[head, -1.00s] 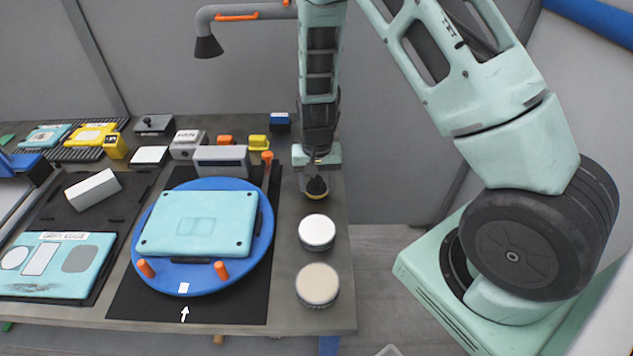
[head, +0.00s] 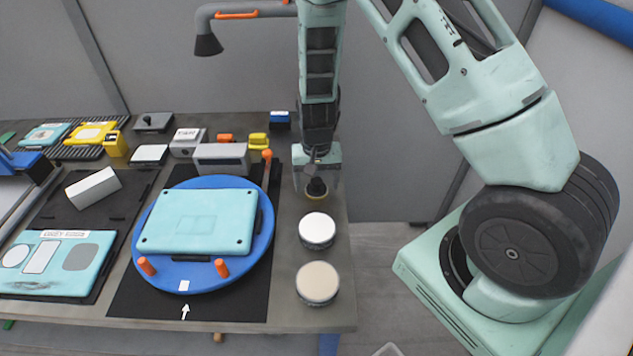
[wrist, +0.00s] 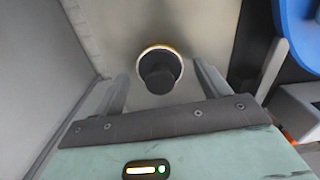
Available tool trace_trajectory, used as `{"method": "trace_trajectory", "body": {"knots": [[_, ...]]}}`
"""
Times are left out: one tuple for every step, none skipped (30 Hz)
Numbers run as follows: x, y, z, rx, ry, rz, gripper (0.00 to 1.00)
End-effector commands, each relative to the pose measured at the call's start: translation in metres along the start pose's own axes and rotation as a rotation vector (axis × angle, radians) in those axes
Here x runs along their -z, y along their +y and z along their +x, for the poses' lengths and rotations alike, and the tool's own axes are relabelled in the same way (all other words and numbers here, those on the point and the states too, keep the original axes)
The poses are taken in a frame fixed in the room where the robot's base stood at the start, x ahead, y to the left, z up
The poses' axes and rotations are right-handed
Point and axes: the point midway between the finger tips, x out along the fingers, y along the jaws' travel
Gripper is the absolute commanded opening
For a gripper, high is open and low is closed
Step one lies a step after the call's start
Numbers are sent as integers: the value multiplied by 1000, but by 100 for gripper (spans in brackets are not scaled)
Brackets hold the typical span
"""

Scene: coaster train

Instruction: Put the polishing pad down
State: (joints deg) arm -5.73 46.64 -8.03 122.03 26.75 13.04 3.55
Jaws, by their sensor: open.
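The polishing pad (head: 316,190) has a black knob over a round base with a yellowish rim. It stands upright on the grey table at the back of the right-hand strip, behind two round pads. My gripper (head: 316,178) is above it with its fingers spread, one on each side of the knob. In the wrist view the pad (wrist: 160,70) sits ahead of and between the open fingers of my gripper (wrist: 163,90), with a visible gap on both sides. Nothing is held.
A white-topped round pad (head: 317,230) and a beige-topped one (head: 318,284) stand in front. To the left, a blue turntable (head: 180,279) carries a teal panel (head: 197,222). The table's right edge is close by. Several boxes and blocks fill the back left.

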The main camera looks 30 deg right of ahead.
Motion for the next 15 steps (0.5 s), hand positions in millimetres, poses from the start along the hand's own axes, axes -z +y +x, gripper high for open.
{"method": "trace_trajectory", "body": {"knots": [[1, -1, -6, 2, 4, -1, 75], [1, -1, -10, 2, 6, -1, 75], [1, -1, -17, 3, 5, -1, 75], [1, -1, -22, 3, 6, -2, 75], [1, -2, -29, 3, 7, -3, 75], [1, -2, -37, 4, 7, -2, 75], [1, -1, -44, 4, 6, -1, 75], [1, -1, -50, 4, 7, -3, 75], [1, -2, -58, 4, 6, -3, 75], [1, -1, -65, 4, 7, -1, 75], [0, -1, -70, 4, 6, -2, 75], [0, -2, -78, 4, 6, -3, 75], [1, -1, -84, 4, 6, -1, 75], [0, -1, -89, 4, 5, -2, 75], [0, -1, -95, 3, 5, -3, 75]]}}
